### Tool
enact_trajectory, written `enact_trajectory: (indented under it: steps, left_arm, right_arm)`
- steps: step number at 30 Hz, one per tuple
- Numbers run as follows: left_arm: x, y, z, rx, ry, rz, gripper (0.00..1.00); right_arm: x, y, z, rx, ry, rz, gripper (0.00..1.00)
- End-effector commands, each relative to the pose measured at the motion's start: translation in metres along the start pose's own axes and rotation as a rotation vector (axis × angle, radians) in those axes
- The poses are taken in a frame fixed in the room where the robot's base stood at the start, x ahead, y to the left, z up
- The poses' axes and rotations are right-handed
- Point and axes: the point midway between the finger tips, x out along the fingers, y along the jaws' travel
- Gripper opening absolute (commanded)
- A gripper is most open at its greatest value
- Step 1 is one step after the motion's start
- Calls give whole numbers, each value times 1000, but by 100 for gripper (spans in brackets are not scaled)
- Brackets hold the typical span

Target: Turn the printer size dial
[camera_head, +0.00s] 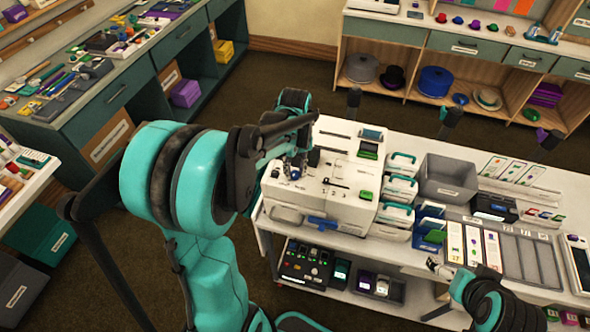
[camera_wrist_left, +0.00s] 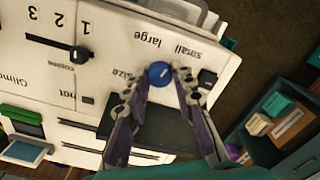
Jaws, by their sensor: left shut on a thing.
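The white printer (camera_head: 318,203) stands at the left end of the white table in the head view. Its round blue size dial (camera_wrist_left: 159,73) shows in the left wrist view, beside printed words "size", "small" and "large", which appear upside down there. My left gripper (camera_wrist_left: 160,78) has a finger on each side of the dial and is shut on it. In the head view my left gripper (camera_head: 297,160) is over the printer's top left part, and its fingers are hard to make out. My right gripper (camera_head: 440,266) is low at the table's front edge, away from the printer; its jaw state is unclear.
A black slider knob (camera_wrist_left: 82,53) with numbers 1, 2, 3 is near the dial. Right of the printer are stacked trays (camera_head: 398,190), a grey bin (camera_head: 447,178) and a sectioned tray (camera_head: 528,257). A lower shelf under the table holds a black panel (camera_head: 305,262).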

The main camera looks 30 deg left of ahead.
Motion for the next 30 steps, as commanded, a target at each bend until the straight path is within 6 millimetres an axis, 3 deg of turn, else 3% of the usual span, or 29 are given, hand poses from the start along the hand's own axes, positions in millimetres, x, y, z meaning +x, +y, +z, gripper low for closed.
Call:
enact_trajectory:
  steps: [15,30]
  left_arm:
    - [0,0,0,407,0,0,0]
    - [0,0,0,554,0,0,0]
  right_arm:
    - [2,0,1,0,0,0,96]
    - [2,0,1,0,0,0,96]
